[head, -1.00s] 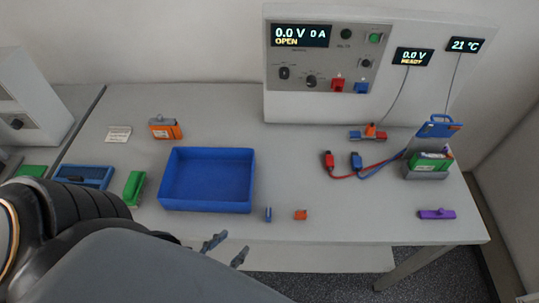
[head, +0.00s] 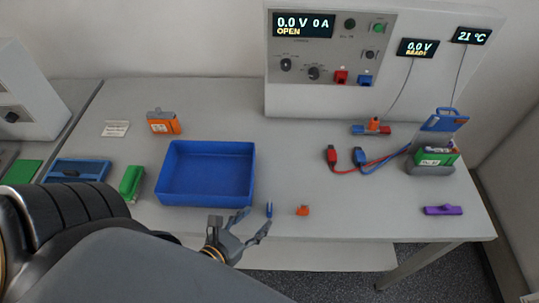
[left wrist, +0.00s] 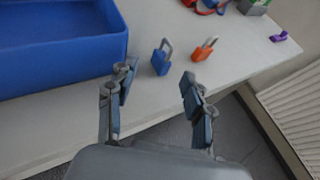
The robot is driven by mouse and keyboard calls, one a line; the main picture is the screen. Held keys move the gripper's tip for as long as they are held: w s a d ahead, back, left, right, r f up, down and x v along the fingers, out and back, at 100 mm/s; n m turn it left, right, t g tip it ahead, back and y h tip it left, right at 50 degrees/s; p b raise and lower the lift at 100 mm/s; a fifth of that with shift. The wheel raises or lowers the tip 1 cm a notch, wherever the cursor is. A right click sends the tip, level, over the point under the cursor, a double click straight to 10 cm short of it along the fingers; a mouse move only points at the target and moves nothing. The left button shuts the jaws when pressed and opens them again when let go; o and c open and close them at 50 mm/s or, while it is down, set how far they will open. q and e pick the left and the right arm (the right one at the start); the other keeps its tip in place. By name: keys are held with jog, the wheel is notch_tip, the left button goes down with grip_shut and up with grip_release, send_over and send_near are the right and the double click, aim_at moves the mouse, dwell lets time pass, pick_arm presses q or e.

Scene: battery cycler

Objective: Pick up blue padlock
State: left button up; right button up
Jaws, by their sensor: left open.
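The blue padlock (head: 269,210) stands near the front edge of the table, just right of the blue tray. In the left wrist view the blue padlock (left wrist: 161,59) shows its body and grey shackle. My left gripper (head: 244,229) is open and empty at the table's front edge, a little short of the padlock. In the left wrist view the padlock lies beyond and between the open fingertips (left wrist: 157,75), apart from them. An orange padlock (head: 302,210) stands to its right. My right gripper is not in view.
The blue tray (head: 163,185) stands close to the left finger. A green block (head: 131,183) and an orange battery (head: 163,122) are further left and back. Red and blue leads (head: 365,168), a holder (head: 433,168) and a purple item (head: 443,210) are right. The table between is clear.

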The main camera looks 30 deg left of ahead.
aim_at(268, 211)
pick_arm(q)
jog(key=x, duration=0.4)
jog(key=shift+w+d+f, duration=0.1)
jog(key=shift+w+d, duration=0.15)
jog(key=shift+w, duration=0.05)
jog(key=shift+s, duration=0.15)
jog(key=c, duration=0.4)
grip_shut()
